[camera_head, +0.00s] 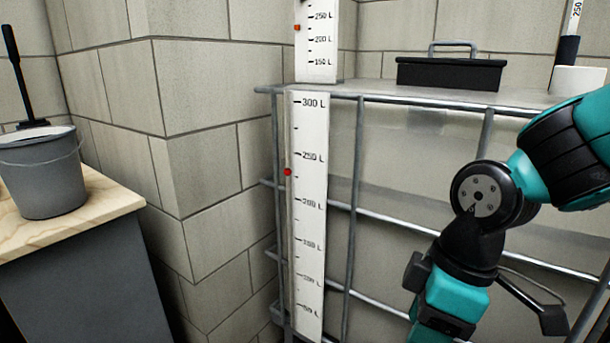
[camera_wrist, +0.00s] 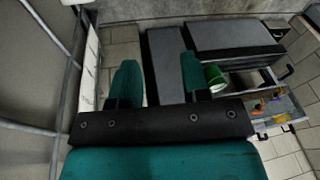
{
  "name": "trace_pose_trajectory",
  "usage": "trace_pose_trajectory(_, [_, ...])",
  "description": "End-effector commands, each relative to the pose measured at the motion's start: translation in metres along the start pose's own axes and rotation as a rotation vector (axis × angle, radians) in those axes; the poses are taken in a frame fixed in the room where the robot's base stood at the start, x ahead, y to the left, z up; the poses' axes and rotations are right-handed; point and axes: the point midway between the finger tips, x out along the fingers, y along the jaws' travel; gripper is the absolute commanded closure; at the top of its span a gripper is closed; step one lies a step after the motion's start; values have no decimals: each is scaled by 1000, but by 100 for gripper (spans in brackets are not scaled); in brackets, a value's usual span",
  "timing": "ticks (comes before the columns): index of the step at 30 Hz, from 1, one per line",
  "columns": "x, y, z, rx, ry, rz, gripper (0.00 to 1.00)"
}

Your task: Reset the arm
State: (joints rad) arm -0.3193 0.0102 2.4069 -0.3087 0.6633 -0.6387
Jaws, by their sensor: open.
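My arm (camera_head: 480,190) reaches in from the right in the head view, in front of a caged tank, and bends downward at a black joint. In the wrist view my gripper (camera_wrist: 157,78) has its two teal fingers spread apart, with nothing visible between them but background. The fingertips do not show clearly in the head view.
The caged tank (camera_head: 405,145) with a litre scale (camera_head: 312,200) stands close behind my arm. A black toolbox (camera_head: 450,74) sits on it. At left, a grey bucket (camera_head: 42,175) stands on a wood-topped counter. The wrist view shows a green container (camera_wrist: 215,77) and an open drawer (camera_wrist: 270,105).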

Motion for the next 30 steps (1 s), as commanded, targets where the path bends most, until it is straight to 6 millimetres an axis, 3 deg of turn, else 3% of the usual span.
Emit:
trace_pose_trajectory(3, [-22, -29, 10, 212, 60, -8, 57])
trace_pose_trajectory(10, [-52, -75, 24, 541, 128, -47, 57])
trace_pose_trajectory(17, [-113, -81, 9, 531, 122, -48, 57])
trace_pose_trajectory(25, [-198, -92, -9, 531, 122, -48, 57])
trace_pose_trajectory(30, [-228, -97, -15, 531, 122, -48, 57])
